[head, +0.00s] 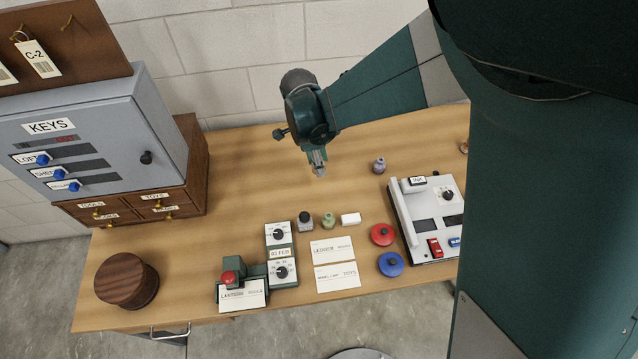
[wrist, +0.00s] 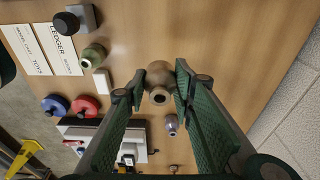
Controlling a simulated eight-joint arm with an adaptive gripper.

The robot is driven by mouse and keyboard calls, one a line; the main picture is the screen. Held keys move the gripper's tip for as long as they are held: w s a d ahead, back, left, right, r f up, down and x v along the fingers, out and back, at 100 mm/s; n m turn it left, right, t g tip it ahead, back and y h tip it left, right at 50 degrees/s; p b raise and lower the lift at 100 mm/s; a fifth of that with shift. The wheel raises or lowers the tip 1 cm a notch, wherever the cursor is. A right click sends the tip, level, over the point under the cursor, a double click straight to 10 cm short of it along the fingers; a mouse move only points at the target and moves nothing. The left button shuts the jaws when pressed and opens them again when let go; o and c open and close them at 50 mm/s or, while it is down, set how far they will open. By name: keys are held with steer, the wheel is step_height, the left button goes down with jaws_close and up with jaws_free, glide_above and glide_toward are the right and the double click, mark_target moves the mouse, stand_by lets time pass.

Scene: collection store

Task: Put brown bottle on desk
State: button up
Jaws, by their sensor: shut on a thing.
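My gripper (head: 318,163) is over the middle of the wooden desk (head: 250,180), towards its back. In the wrist view my gripper (wrist: 158,88) is shut on a small brown bottle (wrist: 159,78), with one finger on each side of it. The bottle's round dark mouth faces the wrist camera, and its lower part is hidden behind its body. In the head view the bottle is mostly hidden by the fingertips. I cannot tell how far it is above the desk.
A purple-grey bottle (head: 379,165) stands right of my gripper. A green bottle (head: 328,220), a white block (head: 350,218) and cards (head: 332,250) are in front. A white device (head: 428,215) is at right, a key cabinet (head: 100,140) at left. Desk left of my gripper is clear.

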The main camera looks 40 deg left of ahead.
glide_above(321, 187)
steer(key=shift+s+a+f+b, duration=0.15)
steer(key=shift+f+b, duration=0.1)
steer(key=shift+f, duration=1.3)
steer(key=shift+s+a+f+b, duration=0.1)
steer(key=shift+s+f+b, duration=0.1)
steer(key=shift+f, duration=1.35)
steer(key=shift+f, duration=0.1)
steer(key=shift+f, duration=1.8)
steer(key=shift+f+b, duration=0.2)
steer(key=shift+b, duration=0.25)
steer(key=o, duration=0.9)
steer(key=shift+r, duration=0.1)
steer(key=shift+r, duration=0.1)
steer(key=shift+s+a+r+p, duration=0.2)
steer(key=shift+r+p, duration=0.1)
steer(key=shift+r, duration=1.7)
steer(key=shift+s+a+r+p, duration=0.2)
steer(key=shift+r+p, duration=0.15)
steer(key=shift+r, duration=1.65)
steer(key=shift+s+a+r+p, duration=0.2)
steer(key=shift+r+p, duration=0.1)
steer(key=shift+r, duration=1.7)
